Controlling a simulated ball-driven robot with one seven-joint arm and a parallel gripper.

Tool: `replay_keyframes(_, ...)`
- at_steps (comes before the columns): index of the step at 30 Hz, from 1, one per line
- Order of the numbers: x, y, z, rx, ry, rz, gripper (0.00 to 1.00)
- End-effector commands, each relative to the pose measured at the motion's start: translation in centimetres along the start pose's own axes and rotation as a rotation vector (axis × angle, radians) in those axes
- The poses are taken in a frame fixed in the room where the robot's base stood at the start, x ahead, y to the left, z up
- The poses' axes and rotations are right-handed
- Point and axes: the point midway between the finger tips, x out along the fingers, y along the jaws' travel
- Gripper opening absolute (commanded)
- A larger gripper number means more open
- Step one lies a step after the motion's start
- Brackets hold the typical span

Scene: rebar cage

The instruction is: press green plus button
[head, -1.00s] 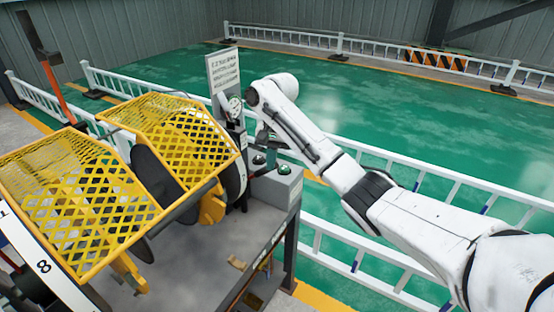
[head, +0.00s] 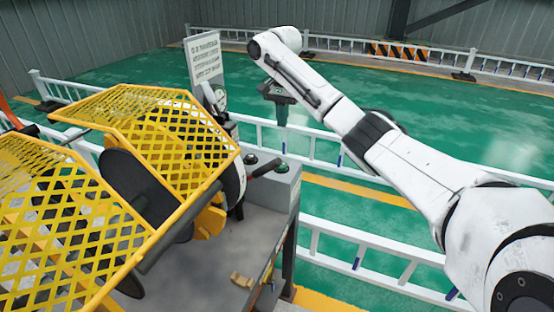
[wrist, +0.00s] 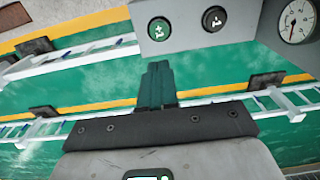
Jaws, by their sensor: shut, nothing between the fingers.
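The green plus button (wrist: 159,28) is a round green button with a white plus-like mark in a dark ring on the grey control box (wrist: 185,45). In the head view the button (head: 281,169) is a small green spot on top of the box (head: 272,190), at its right. My gripper (head: 283,123) points down above and beyond the box, apart from it. In the wrist view my gripper (wrist: 157,66) is shut and empty, its fingertips a little below the green button in the picture. I see no contact.
A black button (wrist: 214,18) sits right of the green one, with a round gauge (wrist: 298,22) further right. In the head view yellow mesh guards (head: 165,130) and a sign (head: 205,58) stand left. A white railing (head: 330,150) runs behind the box.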

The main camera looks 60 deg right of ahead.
Motion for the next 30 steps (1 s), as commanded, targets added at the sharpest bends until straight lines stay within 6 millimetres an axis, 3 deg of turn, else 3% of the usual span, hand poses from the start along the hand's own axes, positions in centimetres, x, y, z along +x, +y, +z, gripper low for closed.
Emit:
replay_keyframes(7, 0.1, 0.0, 0.1, -0.001, -0.001, 0.001, 0.0)
replay_keyframes(11, 1.2, -0.1, 0.1, -0.002, -0.004, 0.001, 0.0)
replay_keyframes(30, 12.0, 0.1, 0.1, 0.0, -0.001, 0.003, 0.0)
